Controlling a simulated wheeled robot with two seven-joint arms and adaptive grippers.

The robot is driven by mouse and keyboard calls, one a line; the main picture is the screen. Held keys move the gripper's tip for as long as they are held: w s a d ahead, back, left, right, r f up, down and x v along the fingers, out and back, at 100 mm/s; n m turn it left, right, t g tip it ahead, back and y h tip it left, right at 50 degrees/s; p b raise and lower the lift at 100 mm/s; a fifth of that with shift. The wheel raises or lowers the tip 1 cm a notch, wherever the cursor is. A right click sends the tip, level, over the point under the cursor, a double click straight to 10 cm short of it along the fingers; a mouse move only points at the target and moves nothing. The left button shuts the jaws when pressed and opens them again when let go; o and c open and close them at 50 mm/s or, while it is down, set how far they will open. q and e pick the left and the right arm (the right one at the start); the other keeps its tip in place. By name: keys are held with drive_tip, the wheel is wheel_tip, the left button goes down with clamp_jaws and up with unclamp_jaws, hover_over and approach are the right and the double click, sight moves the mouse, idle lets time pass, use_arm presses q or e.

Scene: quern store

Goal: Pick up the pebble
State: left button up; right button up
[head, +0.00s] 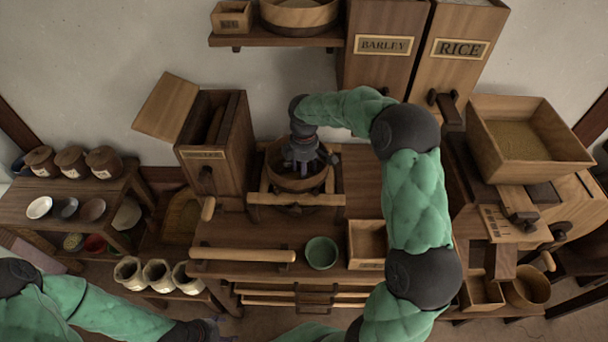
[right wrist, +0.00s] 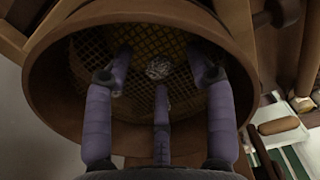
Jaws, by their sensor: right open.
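The pebble (right wrist: 159,68) is a small, rough grey lump on the mesh of a round wooden sieve in the right wrist view. My right gripper (right wrist: 160,80) is open, with its purple-grey fingers reaching down inside the sieve around the pebble. I cannot tell whether any finger touches it. In the head view my right gripper (head: 301,162) is over the round sieve (head: 297,184), and the pebble is hidden there. My left arm is at the lower left, and its gripper (head: 208,330) is dark and partly cut off by the bottom edge.
The sieve rests on a wooden frame (head: 262,200) on the bench. A green bowl (head: 321,253), a rolling pin (head: 243,254) and a small wooden box (head: 367,240) are in front. A lidded bin (head: 216,150) stands close left. Barley (head: 384,60) and rice (head: 455,62) bins are behind.

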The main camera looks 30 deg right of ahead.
drive_tip(key=shift+c, duration=0.2)
drive_tip(key=c, duration=0.9)
drive_tip(key=shift+r, duration=0.15)
